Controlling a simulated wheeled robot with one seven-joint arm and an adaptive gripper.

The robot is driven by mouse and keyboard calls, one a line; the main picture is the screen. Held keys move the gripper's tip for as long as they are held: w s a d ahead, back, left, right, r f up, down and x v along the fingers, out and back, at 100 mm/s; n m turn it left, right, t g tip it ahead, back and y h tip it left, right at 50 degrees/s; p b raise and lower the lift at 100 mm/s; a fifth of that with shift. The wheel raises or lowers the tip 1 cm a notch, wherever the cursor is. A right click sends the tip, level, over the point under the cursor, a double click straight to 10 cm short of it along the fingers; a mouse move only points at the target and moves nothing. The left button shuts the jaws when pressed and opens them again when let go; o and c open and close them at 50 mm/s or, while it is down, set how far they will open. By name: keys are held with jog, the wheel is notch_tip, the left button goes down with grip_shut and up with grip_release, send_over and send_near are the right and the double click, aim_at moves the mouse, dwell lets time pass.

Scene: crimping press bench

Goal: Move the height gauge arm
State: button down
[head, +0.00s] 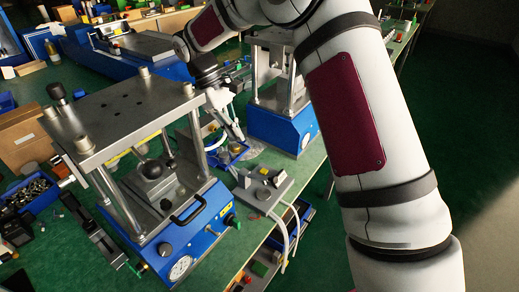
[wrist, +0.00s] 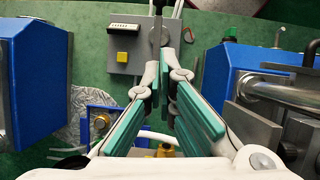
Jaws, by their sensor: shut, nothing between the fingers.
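I cannot pick out the height gauge arm for certain. A dark upright fitting with a slide (head: 98,232) stands at the left front of the near press and may be a gauge. In the wrist view a thin dark rod (wrist: 158,22) lies just beyond my fingertips, over the grey control box (wrist: 122,42); I cannot tell what it belongs to. My gripper (head: 238,135) points down between the two presses, behind the control box, which also shows in the head view (head: 262,190). Its green-padded fingers (wrist: 165,62) are together and empty, apart from the fitting at left.
The near press (head: 150,95) with its blue base stands left of my gripper, the second press (head: 285,130) behind right. A blue tray (wrist: 88,122) with a yellow part lies below my fingers. Cables hang from the control box. A parts bin (head: 30,190) stands at left.

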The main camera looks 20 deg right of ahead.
jog(key=p, duration=0.2)
send_near(267, 177)
jog(key=f, duration=0.3)
jog(key=w+f, duration=0.1)
jog(key=shift+a+f, duration=0.35)
jog(key=shift+f, duration=0.05)
jog(key=shift+s+d+f, duration=0.25)
jog(key=shift+s+d, duration=0.55)
jog(key=shift+s, duration=0.15)
jog(key=shift+s+d+f+p, duration=0.35)
jog(key=shift+s+d+p, duration=0.05)
jog(key=shift+d, duration=0.05)
jog(key=shift+s+d+t+p, duration=0.1)
jog(key=shift+s+t+p, duration=0.1)
jog(key=shift+t+p, duration=0.1)
